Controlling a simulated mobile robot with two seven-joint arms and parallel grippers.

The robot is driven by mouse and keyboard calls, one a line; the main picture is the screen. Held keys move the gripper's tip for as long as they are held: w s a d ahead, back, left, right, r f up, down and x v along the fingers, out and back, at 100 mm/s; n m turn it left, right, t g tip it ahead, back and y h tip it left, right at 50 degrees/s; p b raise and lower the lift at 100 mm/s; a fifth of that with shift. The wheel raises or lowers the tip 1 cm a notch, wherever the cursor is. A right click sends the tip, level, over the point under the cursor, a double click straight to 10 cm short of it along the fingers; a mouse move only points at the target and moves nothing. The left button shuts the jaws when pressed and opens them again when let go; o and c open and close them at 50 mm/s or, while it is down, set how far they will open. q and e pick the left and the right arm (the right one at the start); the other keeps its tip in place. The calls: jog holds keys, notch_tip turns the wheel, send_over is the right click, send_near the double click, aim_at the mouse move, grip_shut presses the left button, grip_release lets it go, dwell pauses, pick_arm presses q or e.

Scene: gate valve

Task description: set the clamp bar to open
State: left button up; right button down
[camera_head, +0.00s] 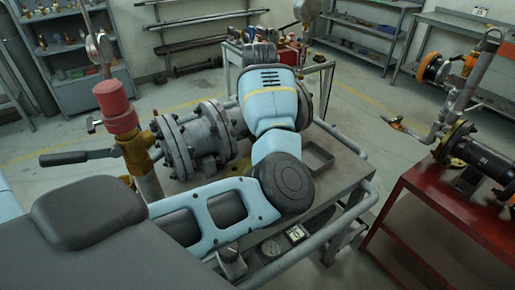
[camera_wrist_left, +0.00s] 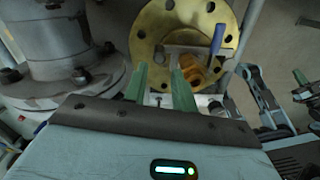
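In the left wrist view a brass flange disc (camera_wrist_left: 152,30) with bolt holes stands in front of my left gripper (camera_wrist_left: 160,88). A lever with a blue grip (camera_wrist_left: 217,39) stands upright at the disc's right side; it may be the clamp bar, but I cannot be sure. A yellow-orange part (camera_wrist_left: 194,68) sits below it, just behind the right finger. The two green fingers are apart, with nothing visible between them. In the head view my left arm covers the middle, and its fingers are hidden. My right gripper cannot be made out in either view.
A grey flanged valve body (camera_head: 195,140) stands on the metal cart (camera_head: 350,172), beside a brass fitting with a red cap (camera_head: 117,105) and a black lever (camera_head: 78,157). A red bench (camera_head: 430,215) with piping is at right. Floor shows between cart and bench.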

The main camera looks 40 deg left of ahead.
pick_arm(q)
notch_tip(320, 180, down, 8)
jog(key=shift+r, duration=0.15)
dwell(0.3)
grip_shut()
